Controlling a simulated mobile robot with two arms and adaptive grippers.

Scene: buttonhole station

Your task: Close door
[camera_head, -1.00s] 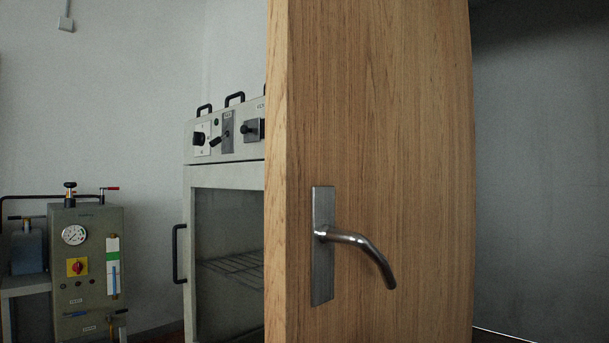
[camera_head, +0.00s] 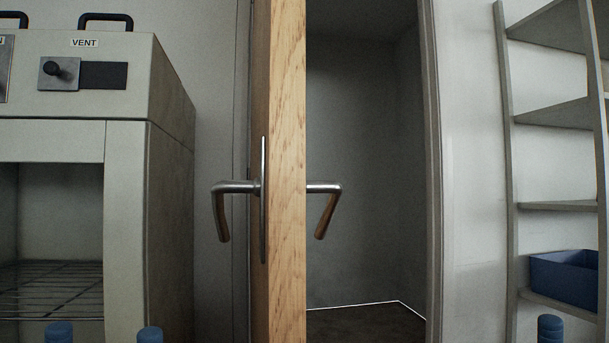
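The wooden door (camera_head: 287,90) stands open with its narrow edge turned toward me. Metal lever handles stick out on both faces, one on the left (camera_head: 223,205) and one on the right (camera_head: 326,205). The dark doorway (camera_head: 365,170) is open to its right, with the frame's right jamb (camera_head: 433,150) visible. Two blue tips at the lower left, apart, appear to be my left gripper (camera_head: 104,335), open and empty. One blue tip of my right gripper (camera_head: 550,330) shows at the lower right; its other finger is not visible. Neither gripper touches the door.
A grey oven-like cabinet (camera_head: 170,200) with black handles and a wire rack stands close on the left. A shelf unit (camera_head: 507,180) with a blue bin (camera_head: 565,278) stands on the right. A bare wall strip (camera_head: 470,190) lies between doorway and shelves.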

